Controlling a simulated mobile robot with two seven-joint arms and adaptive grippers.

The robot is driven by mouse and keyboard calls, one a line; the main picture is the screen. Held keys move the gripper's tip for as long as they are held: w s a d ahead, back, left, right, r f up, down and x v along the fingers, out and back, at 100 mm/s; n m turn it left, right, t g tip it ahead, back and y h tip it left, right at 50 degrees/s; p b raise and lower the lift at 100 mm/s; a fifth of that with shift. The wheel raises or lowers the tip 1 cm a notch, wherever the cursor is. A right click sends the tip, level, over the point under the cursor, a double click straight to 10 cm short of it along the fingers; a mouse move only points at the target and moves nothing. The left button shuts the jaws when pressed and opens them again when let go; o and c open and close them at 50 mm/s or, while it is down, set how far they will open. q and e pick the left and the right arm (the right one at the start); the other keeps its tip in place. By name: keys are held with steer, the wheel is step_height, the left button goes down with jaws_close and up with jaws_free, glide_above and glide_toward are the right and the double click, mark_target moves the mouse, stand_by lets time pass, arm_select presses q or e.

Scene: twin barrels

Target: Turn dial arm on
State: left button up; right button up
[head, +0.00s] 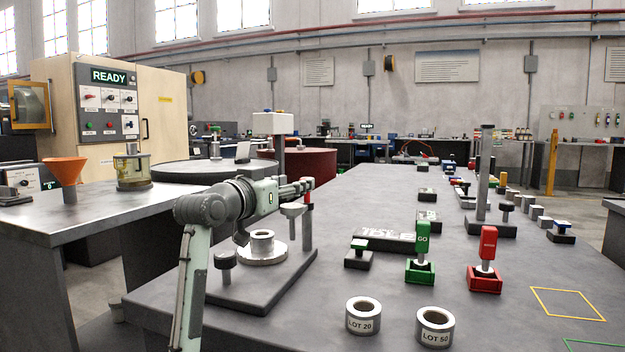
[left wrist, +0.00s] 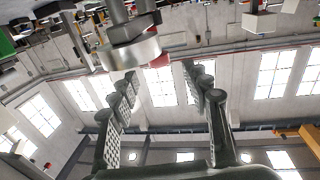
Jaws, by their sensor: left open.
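A test stand with a dark base plate (head: 240,292) is on the near left of the table. It carries a grey ring part (head: 262,247), a post and a white box head (head: 273,123). A small red piece (head: 310,182) tops a slim post at its right. I cannot tell which part is the dial arm. My left gripper (head: 303,187) reaches over the stand, its fingertips close beside the red piece; contact is unclear. In the left wrist view its fingers (left wrist: 160,78) are apart with nothing held, near a grey round part (left wrist: 128,50). My right gripper is not in view.
Green GO (head: 422,238) and red (head: 488,243) tagged blocks stand on the table right of the stand. Two labelled rings, LOT 20 (head: 362,316) and LOT 50 (head: 435,327), stand in front. A READY panel (head: 108,100) is at the left. Table room is free at the right front.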

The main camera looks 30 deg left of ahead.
arm_select(q)
steer(key=shift+w+a, duration=0.2)
steer(key=shift+w, duration=2.95)
jaws_close()
